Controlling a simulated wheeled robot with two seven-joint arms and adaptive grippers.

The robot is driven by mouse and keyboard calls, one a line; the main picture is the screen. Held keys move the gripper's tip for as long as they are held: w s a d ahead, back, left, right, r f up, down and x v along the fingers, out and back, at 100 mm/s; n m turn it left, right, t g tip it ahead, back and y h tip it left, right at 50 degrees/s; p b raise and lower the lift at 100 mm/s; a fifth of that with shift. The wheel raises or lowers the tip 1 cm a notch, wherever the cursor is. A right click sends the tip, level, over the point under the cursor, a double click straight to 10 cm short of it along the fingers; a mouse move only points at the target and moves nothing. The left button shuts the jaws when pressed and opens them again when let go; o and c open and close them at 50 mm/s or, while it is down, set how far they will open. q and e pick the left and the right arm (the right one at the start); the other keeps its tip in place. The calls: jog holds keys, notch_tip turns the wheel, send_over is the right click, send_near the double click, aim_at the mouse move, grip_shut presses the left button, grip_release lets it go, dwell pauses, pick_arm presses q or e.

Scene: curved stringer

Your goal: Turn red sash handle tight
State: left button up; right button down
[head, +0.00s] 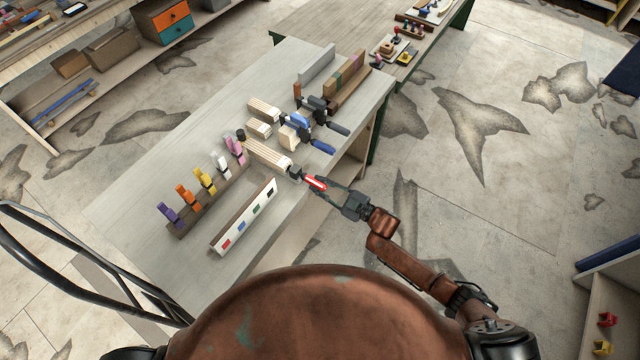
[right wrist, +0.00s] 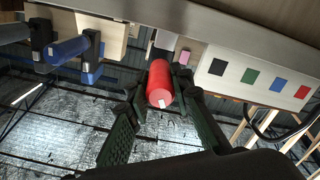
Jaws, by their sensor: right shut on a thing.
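The red sash handle (head: 315,183) sticks out from the right end of a clamp on a pale wooden stringer (head: 267,154) at the table's right edge. In the right wrist view the handle (right wrist: 160,84) is a red cylinder with a small white mark on its end. My right gripper (head: 325,187) has its fingers (right wrist: 157,100) on both sides of the handle, shut on it. Part of the handle is hidden by the fingers in the head view. My left gripper is not in view.
Blue (head: 318,145) and dark-handled (head: 337,128) clamps stand farther back along the same edge. A white strip with coloured squares (head: 243,216) lies nearer. A rack of coloured clips (head: 180,222) stands to the left. The table's front left (head: 150,270) is clear.

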jog(key=m+p, duration=0.1)
jog(key=m, duration=0.4)
jog(key=shift+m, duration=0.4)
dwell(0.4)
jog(key=c, duration=1.7)
grip_release()
jog(key=shift+s+d, duration=0.1)
jog(key=v, duration=1.2)
